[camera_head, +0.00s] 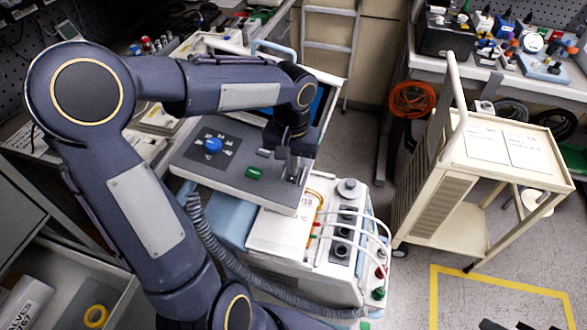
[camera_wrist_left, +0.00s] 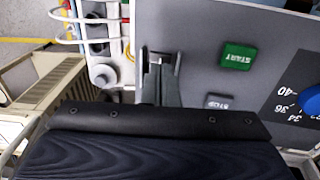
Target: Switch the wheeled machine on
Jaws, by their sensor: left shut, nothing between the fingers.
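The wheeled machine (camera_head: 300,245) stands in the middle of the head view, with a grey control panel (camera_head: 205,165) on top. The START button also shows in the left wrist view (camera_wrist_left: 238,56). My left gripper (camera_head: 293,175) is shut and empty, over the panel's right end, beside the START button and apart from it. Its closed fingers show in the left wrist view (camera_wrist_left: 160,62). A blue screen behind the panel is partly hidden by my left arm.
White hoses and connectors (camera_head: 345,225) sit on the machine's right side, and a grey corrugated hose (camera_head: 215,240) hangs in front. A cream cart (camera_head: 485,150) stands to the right. A cluttered bench (camera_head: 540,90) is at back right. Floor between cart and machine is narrow.

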